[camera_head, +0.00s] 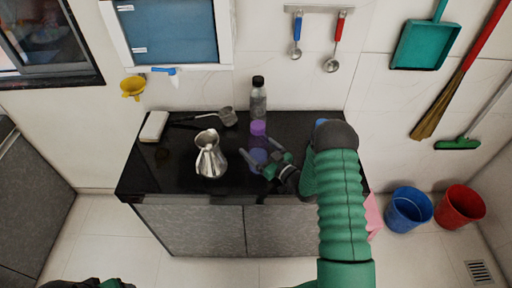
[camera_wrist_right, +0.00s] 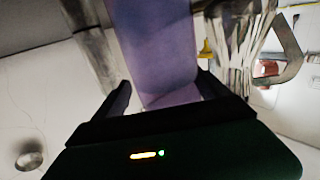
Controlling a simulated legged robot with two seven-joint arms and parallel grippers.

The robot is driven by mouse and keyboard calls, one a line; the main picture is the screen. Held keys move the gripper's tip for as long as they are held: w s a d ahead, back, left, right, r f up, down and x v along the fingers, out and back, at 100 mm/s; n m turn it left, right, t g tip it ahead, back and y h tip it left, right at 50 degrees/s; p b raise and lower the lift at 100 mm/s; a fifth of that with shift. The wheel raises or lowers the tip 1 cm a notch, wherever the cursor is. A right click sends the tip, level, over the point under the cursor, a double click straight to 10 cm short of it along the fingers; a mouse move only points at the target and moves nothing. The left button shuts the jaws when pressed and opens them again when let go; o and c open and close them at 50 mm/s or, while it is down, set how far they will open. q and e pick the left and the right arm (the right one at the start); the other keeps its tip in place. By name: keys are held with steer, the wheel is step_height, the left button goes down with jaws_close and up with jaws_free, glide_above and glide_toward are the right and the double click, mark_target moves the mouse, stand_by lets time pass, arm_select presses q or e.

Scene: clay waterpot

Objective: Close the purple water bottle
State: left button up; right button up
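The purple water bottle (camera_head: 258,129) stands upright near the middle of the black counter. It has a brighter purple top and a bluish lower part; whether its lid is open or closed is too small to tell. My right gripper (camera_head: 259,159) reaches in from the right at the bottle's lower part. In the right wrist view the purple bottle (camera_wrist_right: 160,50) fills the space between the two fingers of my right gripper (camera_wrist_right: 165,92). The fingers are apart, with a visible gap on the left side. Only a dark and green bit of my left arm shows at the bottom left edge; its fingers are hidden.
A silver jug (camera_head: 211,157) stands left of the bottle, and a grey bottle with a black cap (camera_head: 258,95) behind it. A ladle pan (camera_head: 226,117) and white block (camera_head: 154,126) lie further left. A blue thing (camera_head: 321,122) is partly hidden by my right arm.

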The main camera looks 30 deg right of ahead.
steer(key=s+d+b, duration=0.1)
steer(key=s, duration=1.1)
steer(key=shift+d+r, duration=0.15)
steer(key=shift+r, duration=0.15)
